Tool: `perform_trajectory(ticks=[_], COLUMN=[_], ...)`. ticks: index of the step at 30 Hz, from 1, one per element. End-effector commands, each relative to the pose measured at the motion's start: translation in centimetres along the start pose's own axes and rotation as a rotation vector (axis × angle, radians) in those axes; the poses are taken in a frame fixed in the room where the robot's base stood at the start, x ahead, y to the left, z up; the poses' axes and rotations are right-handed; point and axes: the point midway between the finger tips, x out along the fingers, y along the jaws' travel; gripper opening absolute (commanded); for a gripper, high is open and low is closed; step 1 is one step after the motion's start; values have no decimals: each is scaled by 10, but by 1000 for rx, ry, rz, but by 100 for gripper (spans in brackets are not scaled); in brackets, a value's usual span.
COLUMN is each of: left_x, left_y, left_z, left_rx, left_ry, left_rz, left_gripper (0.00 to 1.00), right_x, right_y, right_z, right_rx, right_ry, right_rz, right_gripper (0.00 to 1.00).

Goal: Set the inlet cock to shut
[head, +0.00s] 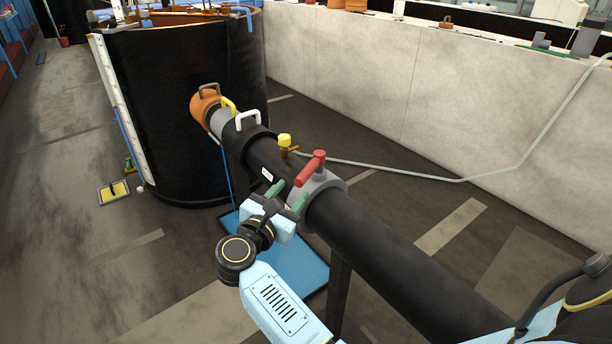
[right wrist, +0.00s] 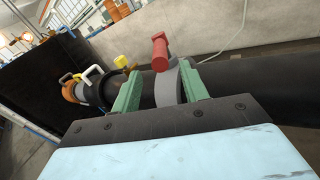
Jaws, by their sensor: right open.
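The red handle (head: 311,169) of what looks like the inlet cock sits on a grey collar (head: 330,187) around the black pipe. In the head view it slants up to the right. The red handle (right wrist: 160,52) also shows upright in the right wrist view, above the grey collar (right wrist: 167,88). My right gripper (head: 285,198) is open beside the collar, its green fingertips near the pipe. In the right wrist view its fingers (right wrist: 161,86) stand apart, with the collar and handle seen between and beyond them. Contact cannot be told. My left gripper is not in view.
The black pipe (head: 400,255) runs from lower right to a large black tank (head: 165,100). A yellow-knobbed brass fitting (head: 285,142) stands by the pipe, just beyond the red handle. A pale wall (head: 400,90) runs behind. A blue tray (head: 300,262) lies on the floor below.

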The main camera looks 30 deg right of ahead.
Motion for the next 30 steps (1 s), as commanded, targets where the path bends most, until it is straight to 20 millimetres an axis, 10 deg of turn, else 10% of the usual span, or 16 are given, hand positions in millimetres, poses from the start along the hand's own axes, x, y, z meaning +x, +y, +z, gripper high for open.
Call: perform_trajectory(ticks=[12, 25, 30], left_x=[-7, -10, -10], left_y=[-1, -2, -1], left_z=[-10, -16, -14], left_rx=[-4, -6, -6], left_ry=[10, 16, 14], left_rz=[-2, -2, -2], left_gripper=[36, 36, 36], right_x=[77, 88, 88], right_y=[0, 0, 0], right_z=[0, 0, 0], right_rx=[-4, -4, -4], right_ry=[-3, -1, -1], right_rz=[3, 2, 2], right_gripper=[44, 44, 24])
